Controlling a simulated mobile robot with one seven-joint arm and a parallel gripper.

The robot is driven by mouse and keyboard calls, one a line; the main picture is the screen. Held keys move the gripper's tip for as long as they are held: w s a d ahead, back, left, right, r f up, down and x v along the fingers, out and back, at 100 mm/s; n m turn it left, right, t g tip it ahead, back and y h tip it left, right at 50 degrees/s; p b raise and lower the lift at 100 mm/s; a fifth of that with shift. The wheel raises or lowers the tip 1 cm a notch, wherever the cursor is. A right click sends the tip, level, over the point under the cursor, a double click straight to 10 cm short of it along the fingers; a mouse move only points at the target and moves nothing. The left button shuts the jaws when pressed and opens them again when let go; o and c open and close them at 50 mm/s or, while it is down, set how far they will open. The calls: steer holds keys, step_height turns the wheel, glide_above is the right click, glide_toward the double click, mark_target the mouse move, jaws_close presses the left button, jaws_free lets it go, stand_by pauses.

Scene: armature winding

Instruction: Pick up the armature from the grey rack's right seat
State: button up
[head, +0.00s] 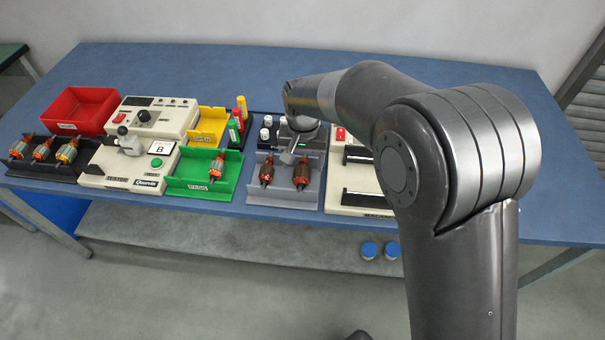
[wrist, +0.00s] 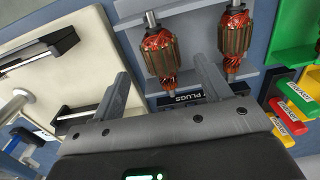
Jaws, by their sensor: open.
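The grey rack (head: 284,197) holds two armatures with copper windings and dark cores. The right-seat armature (head: 301,173) appears on the left in the wrist view (wrist: 163,56), as that view is turned round. The other armature (head: 266,171) sits in the left seat and shows on the right in the wrist view (wrist: 235,42). My gripper (head: 294,153) is open and empty, just behind and above the rack. In the wrist view its fingers (wrist: 165,75) spread to either side of the right-seat armature's near end. I cannot tell the height gap.
A green tray (head: 205,182) stands left of the rack and a cream machine (head: 340,199) stands close on its right. A black rack (head: 40,168) with several armatures is far left.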

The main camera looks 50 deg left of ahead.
mark_target(302, 168)
steer(key=f, duration=0.4)
steer(key=shift+a+f, duration=0.15)
steer(key=shift+a, duration=0.1)
steer(key=shift+w, duration=0.1)
steer(key=c, duration=1.3)
